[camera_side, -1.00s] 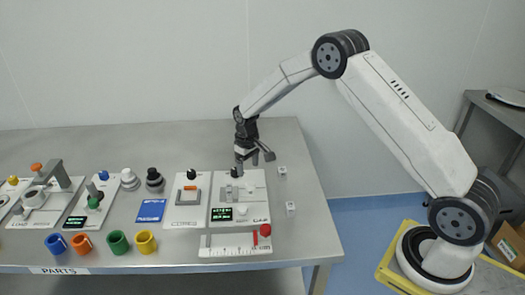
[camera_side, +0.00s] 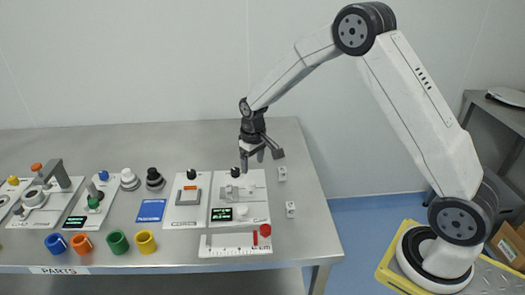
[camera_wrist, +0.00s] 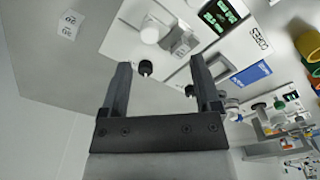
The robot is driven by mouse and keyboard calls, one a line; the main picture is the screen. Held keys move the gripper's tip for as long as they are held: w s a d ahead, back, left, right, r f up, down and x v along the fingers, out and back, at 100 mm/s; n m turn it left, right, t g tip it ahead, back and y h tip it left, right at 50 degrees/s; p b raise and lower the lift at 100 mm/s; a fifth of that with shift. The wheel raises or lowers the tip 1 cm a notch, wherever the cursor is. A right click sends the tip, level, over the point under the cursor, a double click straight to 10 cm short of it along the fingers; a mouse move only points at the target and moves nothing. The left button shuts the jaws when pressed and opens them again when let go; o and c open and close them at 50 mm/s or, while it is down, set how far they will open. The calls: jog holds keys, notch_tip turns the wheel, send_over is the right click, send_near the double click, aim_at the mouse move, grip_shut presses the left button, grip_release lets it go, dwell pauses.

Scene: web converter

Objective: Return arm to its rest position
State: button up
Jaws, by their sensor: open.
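My gripper (camera_side: 253,158) hangs from my raised arm above the back right part of the steel table (camera_side: 210,140). Its jaws are open. In the wrist view my gripper (camera_wrist: 160,78) shows two dark fingers spread apart with nothing held between them. Below and beyond the fingers, a white panel (camera_wrist: 215,50) with a dark knob (camera_wrist: 145,67) and a lit display is in view. In the side view this panel (camera_side: 257,205) lies just in front of my gripper, and the fingers appear above its back edge. The exact height cannot be told.
Several coloured cups, among them a yellow one (camera_side: 145,242), stand along the front edge. A ruler fixture (camera_side: 225,250) with a red knob lies at the front right. The back of the table is clear.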

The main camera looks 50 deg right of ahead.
jog(key=s+a+r+t, duration=0.1)
jog(key=s+a+r, duration=0.1)
jog(key=s, duration=0.8)
jog(key=s+a+r+t, duration=0.1)
jog(key=s+a+r, duration=0.2)
jog(key=s, duration=0.8)
jog(key=shift+s+r, duration=0.15)
jog(key=shift+r, duration=0.05)
jog(key=shift+o, duration=0.2)
